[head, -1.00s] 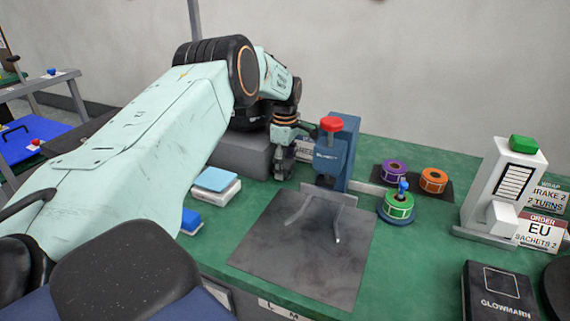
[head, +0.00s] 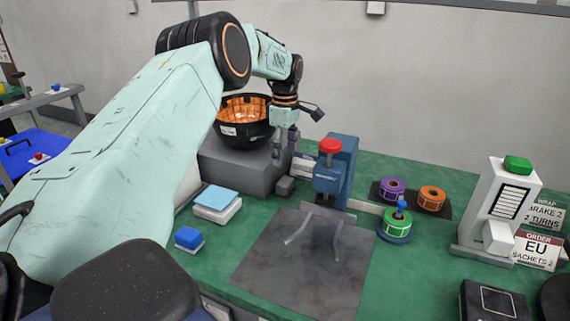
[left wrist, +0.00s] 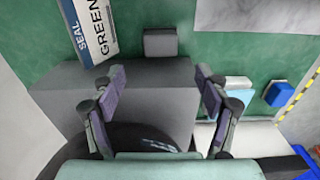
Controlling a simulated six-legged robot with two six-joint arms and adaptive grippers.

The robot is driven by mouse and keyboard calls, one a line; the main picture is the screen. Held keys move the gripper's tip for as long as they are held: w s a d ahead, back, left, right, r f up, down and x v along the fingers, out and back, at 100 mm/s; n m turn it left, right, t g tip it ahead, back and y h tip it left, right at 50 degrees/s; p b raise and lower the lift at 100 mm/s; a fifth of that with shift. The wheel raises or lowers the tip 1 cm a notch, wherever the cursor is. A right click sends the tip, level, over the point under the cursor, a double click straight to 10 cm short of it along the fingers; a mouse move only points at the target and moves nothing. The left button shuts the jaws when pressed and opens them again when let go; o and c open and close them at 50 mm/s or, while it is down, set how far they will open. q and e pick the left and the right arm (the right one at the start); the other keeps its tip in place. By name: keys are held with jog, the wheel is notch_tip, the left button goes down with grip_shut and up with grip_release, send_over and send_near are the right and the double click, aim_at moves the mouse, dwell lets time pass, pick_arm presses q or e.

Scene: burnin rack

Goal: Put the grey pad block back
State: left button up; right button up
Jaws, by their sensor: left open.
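The grey pad block (head: 286,186) is a small dark grey block on the green table, close against the front right side of a large grey box (head: 222,170). In the left wrist view the grey pad block (left wrist: 160,42) lies past my fingertips, by the box's edge (left wrist: 165,75). My left gripper (head: 285,142) is raised above the block, with its jaws open and empty. In the left wrist view the open left gripper (left wrist: 157,76) has its fingers spread on either side, above the box top. My right gripper is not in view.
A black bowl with an orange inside (head: 244,116) stands on the box. A blue press with a red knob (head: 335,170) stands just right of the block. A dark mat (head: 290,265) lies in front. Label rolls (head: 397,222) stand further right.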

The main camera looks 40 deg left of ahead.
pick_arm(q)
jog(key=shift+r, duration=1.1)
jog(key=shift+f, duration=0.1)
